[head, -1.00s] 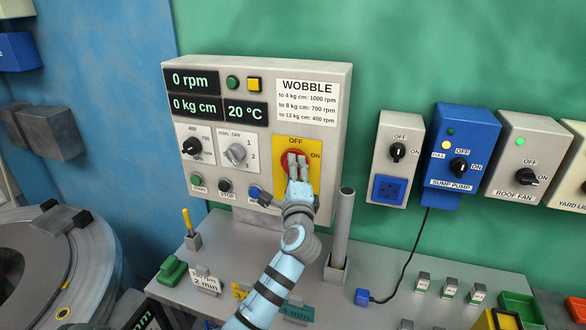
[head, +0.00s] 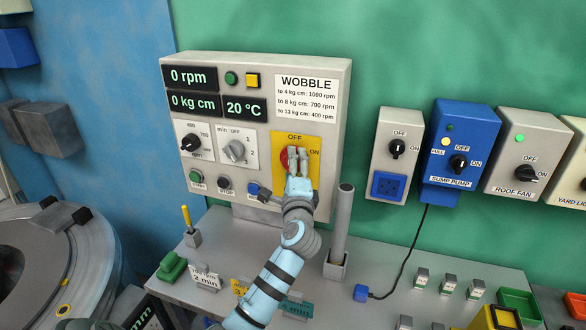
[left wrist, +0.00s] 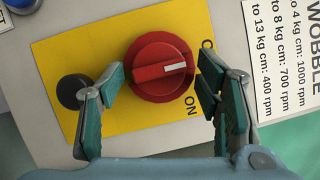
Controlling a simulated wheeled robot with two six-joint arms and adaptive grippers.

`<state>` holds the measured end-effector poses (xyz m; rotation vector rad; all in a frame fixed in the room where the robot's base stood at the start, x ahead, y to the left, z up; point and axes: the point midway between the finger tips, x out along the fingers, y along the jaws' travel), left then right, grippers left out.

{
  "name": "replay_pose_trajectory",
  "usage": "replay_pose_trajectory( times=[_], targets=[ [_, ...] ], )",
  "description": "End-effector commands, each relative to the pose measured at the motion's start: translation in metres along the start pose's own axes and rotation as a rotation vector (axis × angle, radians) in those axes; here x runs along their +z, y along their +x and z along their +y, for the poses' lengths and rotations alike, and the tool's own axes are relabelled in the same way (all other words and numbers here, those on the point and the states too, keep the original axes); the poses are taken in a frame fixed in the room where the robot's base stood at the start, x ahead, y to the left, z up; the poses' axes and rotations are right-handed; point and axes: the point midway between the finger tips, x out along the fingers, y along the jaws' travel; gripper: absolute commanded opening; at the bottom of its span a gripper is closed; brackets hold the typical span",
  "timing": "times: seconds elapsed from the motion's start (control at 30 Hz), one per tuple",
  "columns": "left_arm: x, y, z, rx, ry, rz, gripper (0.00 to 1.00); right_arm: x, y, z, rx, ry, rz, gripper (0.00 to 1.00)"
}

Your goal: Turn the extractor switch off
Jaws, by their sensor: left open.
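The switch is a red round knob (head: 284,157) on a yellow plate (head: 311,143) on the grey control panel (head: 340,110). OFF is printed above it and ON to its right. In the left wrist view, turned sideways, the red knob (left wrist: 160,67) shows its white mark pointing toward the partly hidden OFF lettering. My left gripper (head: 298,158) is in front of the knob. In the left wrist view its green-padded fingers (left wrist: 158,82) are open on either side of the knob, with visible gaps. My right gripper is not in view.
A black round part (left wrist: 73,91) sits on the yellow plate beside one finger. Other knobs and buttons are to the left on the panel. A grey upright post (head: 341,225) stands close to the right of my arm. Switch boxes, including the blue sump pump box (head: 460,140), line the wall.

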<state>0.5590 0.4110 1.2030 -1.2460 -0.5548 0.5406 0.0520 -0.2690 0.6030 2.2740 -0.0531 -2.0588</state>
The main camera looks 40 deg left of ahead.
Motion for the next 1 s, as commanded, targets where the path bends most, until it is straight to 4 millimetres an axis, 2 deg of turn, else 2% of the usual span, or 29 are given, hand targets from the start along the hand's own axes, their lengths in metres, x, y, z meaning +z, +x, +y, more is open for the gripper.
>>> replay_pose_trajectory(
  times=[0.17,0.4,0.53,0.67,1.0],
  targets=[
    [-0.002,-0.021,0.002,0.002,-0.002,0.004,0.59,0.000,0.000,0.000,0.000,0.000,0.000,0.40],
    [-0.001,-0.087,0.002,0.004,-0.004,0.003,0.59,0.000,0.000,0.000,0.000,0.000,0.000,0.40],
    [-0.001,-0.111,0.001,0.002,-0.002,0.002,0.59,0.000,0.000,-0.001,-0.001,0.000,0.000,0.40],
    [0.000,-0.119,0.001,0.001,-0.001,-0.001,0.59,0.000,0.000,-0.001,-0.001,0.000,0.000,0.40],
    [0.000,-0.119,0.000,0.000,0.000,-0.001,0.59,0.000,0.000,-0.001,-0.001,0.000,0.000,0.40]
  ],
)
